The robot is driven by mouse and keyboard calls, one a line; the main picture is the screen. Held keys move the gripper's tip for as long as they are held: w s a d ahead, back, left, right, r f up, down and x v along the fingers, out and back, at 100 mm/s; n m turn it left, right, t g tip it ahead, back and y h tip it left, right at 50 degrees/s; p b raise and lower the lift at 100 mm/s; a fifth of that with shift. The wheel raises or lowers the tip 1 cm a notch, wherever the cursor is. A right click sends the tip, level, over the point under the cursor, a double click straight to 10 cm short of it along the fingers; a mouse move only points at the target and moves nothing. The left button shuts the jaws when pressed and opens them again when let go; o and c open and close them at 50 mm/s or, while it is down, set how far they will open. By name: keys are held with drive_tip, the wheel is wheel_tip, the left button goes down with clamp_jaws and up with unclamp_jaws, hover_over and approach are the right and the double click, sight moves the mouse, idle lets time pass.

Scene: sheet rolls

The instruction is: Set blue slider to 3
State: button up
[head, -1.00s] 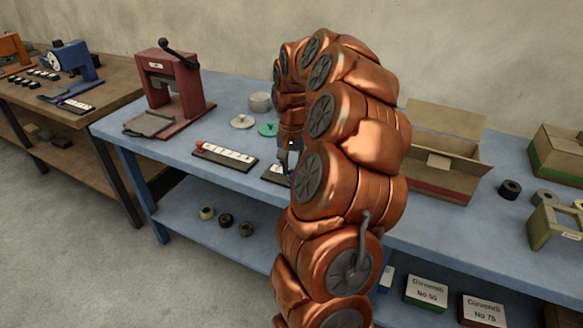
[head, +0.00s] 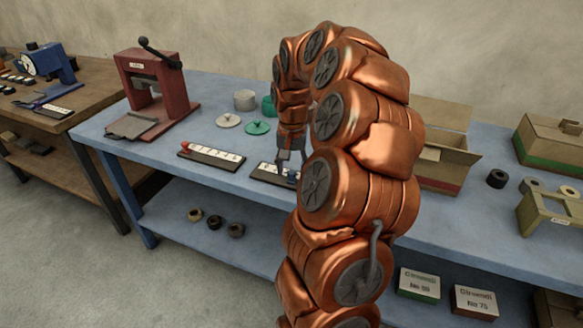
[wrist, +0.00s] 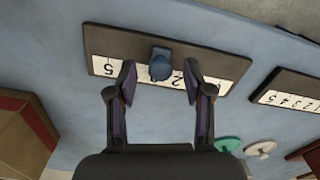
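The blue slider (wrist: 161,65) is a small knob on a dark board with a white number strip (wrist: 100,42). In the wrist view a 5 shows near the left end of the strip; the knob and the fingers hide some of the other numbers. My gripper (wrist: 161,78) is open, with one finger on each side of the slider and a gap to it on both sides. In the head view my gripper (head: 290,163) is low over the board (head: 262,174), and the slider (head: 292,177) shows in part beside my arm.
A second board with a red slider (head: 184,147) lies to the left. A green lid (head: 258,128), a grey lid (head: 228,121) and a red press (head: 150,85) stand behind and left. An open cardboard box (head: 440,175) is to the right. Bare blue bench lies between them.

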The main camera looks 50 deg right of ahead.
sight(292, 172)
drive_tip(key=shift+r, duration=0.1)
wheel_tip(292, 172, up, 12)
idle(0.7)
idle(0.7)
